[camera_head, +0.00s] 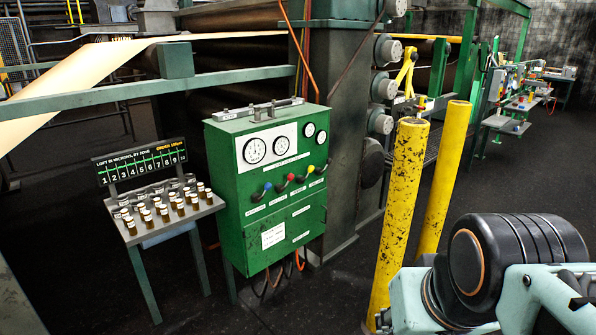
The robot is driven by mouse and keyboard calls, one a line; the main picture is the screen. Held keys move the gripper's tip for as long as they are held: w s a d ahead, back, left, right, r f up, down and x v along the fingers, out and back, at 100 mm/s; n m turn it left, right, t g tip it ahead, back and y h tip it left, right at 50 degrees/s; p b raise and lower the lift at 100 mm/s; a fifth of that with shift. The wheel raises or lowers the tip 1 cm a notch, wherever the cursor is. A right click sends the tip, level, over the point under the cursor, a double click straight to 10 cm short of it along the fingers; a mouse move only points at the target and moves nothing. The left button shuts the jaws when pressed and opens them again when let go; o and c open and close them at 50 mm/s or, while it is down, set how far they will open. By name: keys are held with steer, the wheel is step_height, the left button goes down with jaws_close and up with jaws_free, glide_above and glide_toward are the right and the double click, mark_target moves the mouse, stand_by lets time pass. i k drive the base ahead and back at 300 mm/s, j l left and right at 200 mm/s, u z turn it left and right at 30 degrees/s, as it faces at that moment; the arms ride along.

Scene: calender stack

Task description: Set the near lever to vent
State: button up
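A green control cabinet (234,240) stands in the middle of the view on legs. A row of several small levers with coloured knobs crosses its front below the gauges. My gripper is out of view; only links of my arm show at the lower right.
Two yellow posts (404,200) stand between the cabinet and my arm. A small table (165,236) with several brown bottles is left of the cabinet. Dark floor in front of the cabinet is clear.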

mark_target(267, 185)
steer(key=i, duration=1.2)
steer(key=i+l+u, duration=0.1)
steer(key=i+u, duration=0.3)
steer(key=i, duration=0.2)
